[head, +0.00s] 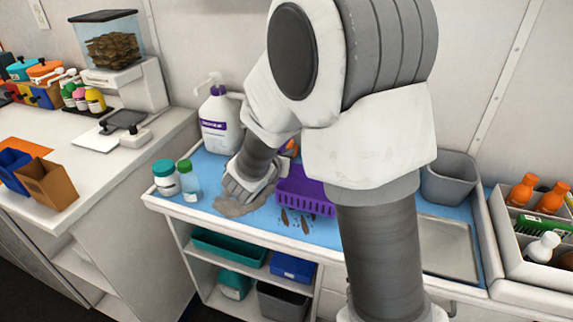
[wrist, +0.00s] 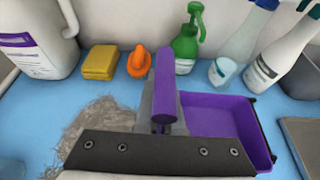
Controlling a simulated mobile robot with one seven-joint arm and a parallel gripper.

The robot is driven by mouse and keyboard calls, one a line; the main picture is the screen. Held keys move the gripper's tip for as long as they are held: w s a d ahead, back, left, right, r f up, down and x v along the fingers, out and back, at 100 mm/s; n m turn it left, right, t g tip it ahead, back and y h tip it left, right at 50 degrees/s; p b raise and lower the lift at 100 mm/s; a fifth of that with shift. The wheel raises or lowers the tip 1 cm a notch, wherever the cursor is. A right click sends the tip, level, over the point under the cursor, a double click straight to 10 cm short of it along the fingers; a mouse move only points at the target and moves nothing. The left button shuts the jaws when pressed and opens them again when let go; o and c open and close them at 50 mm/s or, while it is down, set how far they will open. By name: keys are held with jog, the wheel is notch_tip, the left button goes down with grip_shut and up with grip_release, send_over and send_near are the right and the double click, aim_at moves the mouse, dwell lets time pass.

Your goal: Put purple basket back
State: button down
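The purple basket (head: 305,190) stands on the blue mat, partly hidden by my arm in the head view. In the wrist view, its open inside (wrist: 225,125) shows at the right. My gripper (head: 250,182) is low over the mat, left of the basket and over a grey hair clump (head: 240,205). In the wrist view, a purple bar (wrist: 165,90) stands mid-picture in front of my gripper, with grey parts around it. I cannot tell whether it belongs to the basket or is held. My fingertips are not clearly visible.
A white jug (head: 220,120), a yellow sponge (wrist: 100,62), an orange item (wrist: 139,62) and a green spray bottle (wrist: 188,40) stand along the back. A grey bin (head: 450,178) and metal tray (head: 447,248) are at the right.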

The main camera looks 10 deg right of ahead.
jog(key=shift+f+b, duration=0.35)
jog(key=shift+f, duration=1.35)
jog(key=shift+f+b, duration=0.1)
jog(key=shift+b, duration=0.2)
jog(key=c, duration=1)
grip_release()
jog(key=shift+c, duration=0.2)
jog(key=shift+r, duration=0.2)
